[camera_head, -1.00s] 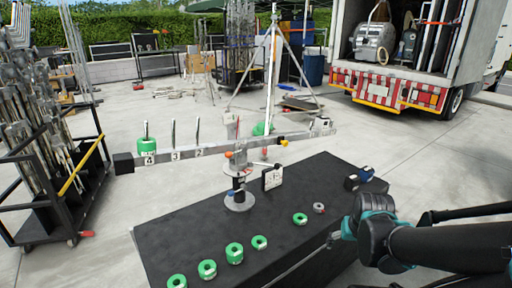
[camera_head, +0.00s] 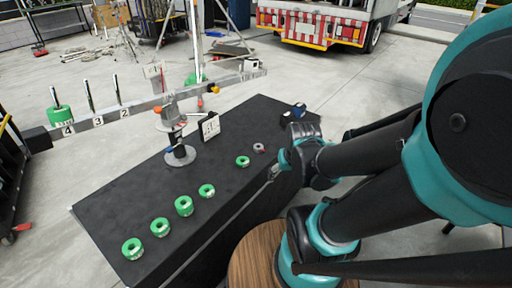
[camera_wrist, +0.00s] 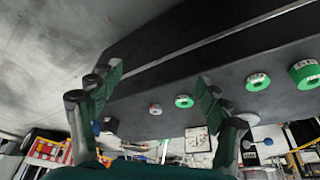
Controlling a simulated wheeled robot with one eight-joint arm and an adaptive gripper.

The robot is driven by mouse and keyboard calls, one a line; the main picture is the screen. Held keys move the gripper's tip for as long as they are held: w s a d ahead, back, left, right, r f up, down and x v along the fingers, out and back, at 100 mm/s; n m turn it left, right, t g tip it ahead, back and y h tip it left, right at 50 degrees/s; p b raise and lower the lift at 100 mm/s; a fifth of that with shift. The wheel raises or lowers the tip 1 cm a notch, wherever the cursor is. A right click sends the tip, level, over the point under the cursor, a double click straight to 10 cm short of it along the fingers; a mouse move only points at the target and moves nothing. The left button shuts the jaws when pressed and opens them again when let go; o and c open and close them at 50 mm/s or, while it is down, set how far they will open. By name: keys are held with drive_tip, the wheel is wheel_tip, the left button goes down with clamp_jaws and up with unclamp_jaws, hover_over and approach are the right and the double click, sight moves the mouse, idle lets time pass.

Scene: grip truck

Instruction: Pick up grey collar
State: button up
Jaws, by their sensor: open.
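The grey collar (camera_head: 259,148) is a small ring lying on the black table top (camera_head: 225,185), to the right of the nearest green collar (camera_head: 242,161). It also shows in the wrist view (camera_wrist: 155,109), lying between the two fingers in the picture but beyond them. My gripper (camera_head: 276,172) is at the right edge of the table, just below and right of the grey collar in the head view. In the wrist view my gripper (camera_wrist: 158,77) has its fingers spread wide, with nothing between them. It does not touch the collar.
Several green collars (camera_head: 184,206) stand in a row toward the table's near left. A balance beam (camera_head: 140,106) on a round-based stand (camera_head: 180,156) rises behind them. A small dark blue object (camera_head: 298,110) lies on the table's far right. The table between collars and stand is clear.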

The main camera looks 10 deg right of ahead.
idle(0.4)
drive_tip(key=shift+c, duration=0.8)
drive_tip(key=shift+w+r, duration=0.1)
drive_tip(key=shift+w, duration=0.1)
drive_tip(key=shift+c, duration=0.5)
wheel_tip(320, 180, up, 2)
drive_tip(key=n+g+h, duration=0.2)
drive_tip(key=n, duration=2.7)
hover_over(258, 145)
drive_tip(key=s+a, duration=0.3)
drive_tip(key=s, duration=0.2)
drive_tip(key=x, duration=1.6)
drive_tip(key=shift+w, duration=0.25)
